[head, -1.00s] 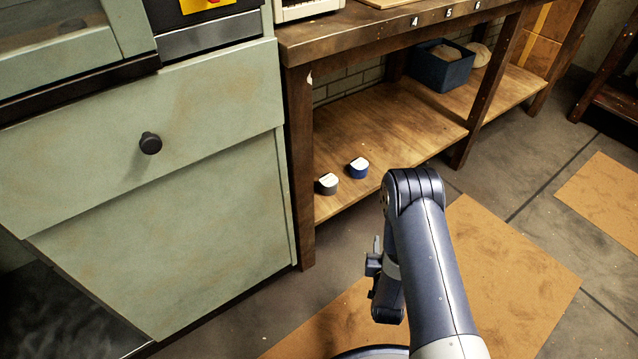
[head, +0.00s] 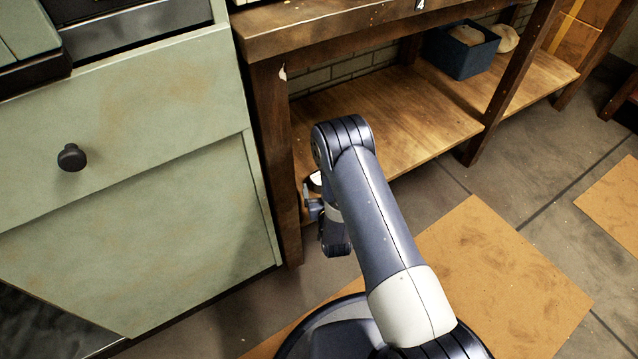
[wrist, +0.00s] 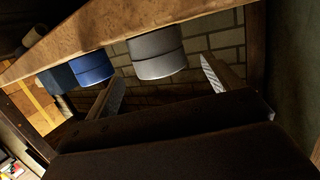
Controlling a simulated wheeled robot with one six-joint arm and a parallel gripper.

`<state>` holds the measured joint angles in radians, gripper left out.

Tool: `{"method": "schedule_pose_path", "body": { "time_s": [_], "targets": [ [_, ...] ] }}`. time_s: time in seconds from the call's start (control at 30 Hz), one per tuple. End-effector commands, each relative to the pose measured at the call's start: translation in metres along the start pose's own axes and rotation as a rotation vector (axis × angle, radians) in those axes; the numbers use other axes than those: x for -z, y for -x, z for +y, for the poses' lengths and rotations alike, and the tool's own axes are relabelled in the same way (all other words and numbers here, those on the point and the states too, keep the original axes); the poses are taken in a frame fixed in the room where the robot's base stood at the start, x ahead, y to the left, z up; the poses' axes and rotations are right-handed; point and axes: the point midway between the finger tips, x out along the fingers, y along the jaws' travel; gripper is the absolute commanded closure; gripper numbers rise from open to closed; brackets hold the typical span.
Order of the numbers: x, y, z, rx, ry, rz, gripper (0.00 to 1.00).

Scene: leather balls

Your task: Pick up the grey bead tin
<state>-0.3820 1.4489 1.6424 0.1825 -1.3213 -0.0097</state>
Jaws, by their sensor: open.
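The grey bead tin (wrist: 157,52) shows in the wrist view, on the wooden shelf, which appears turned over at the top of that picture. A blue tin (wrist: 90,68) stands beside it, to the left. My gripper (wrist: 160,70) is open and empty. Its two fingers point toward the grey tin, one on each side of it in the picture, and do not appear to touch it. In the head view, only a bit of the grey tin's pale top (head: 315,180) shows behind my gripper (head: 312,208). The blue tin is hidden there by my arm.
The tins' low shelf (head: 400,110) lies under a wooden bench (head: 330,28). A bench leg (head: 278,160) stands close to the left of my gripper, beside a green cabinet (head: 130,130). A dark blue bin (head: 462,52) sits farther right on the shelf.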

Motion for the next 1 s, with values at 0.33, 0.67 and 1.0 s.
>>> {"method": "schedule_pose_path", "body": {
  "time_s": [0.33, 0.67, 1.0],
  "targets": [
    [-0.005, -0.045, 0.000, -0.001, -0.001, 0.003, 0.14],
    [-0.003, -0.050, -0.001, 0.000, 0.000, 0.000, 0.15],
    [-0.003, -0.050, -0.001, 0.000, 0.000, 0.000, 0.42]
  ]
}}
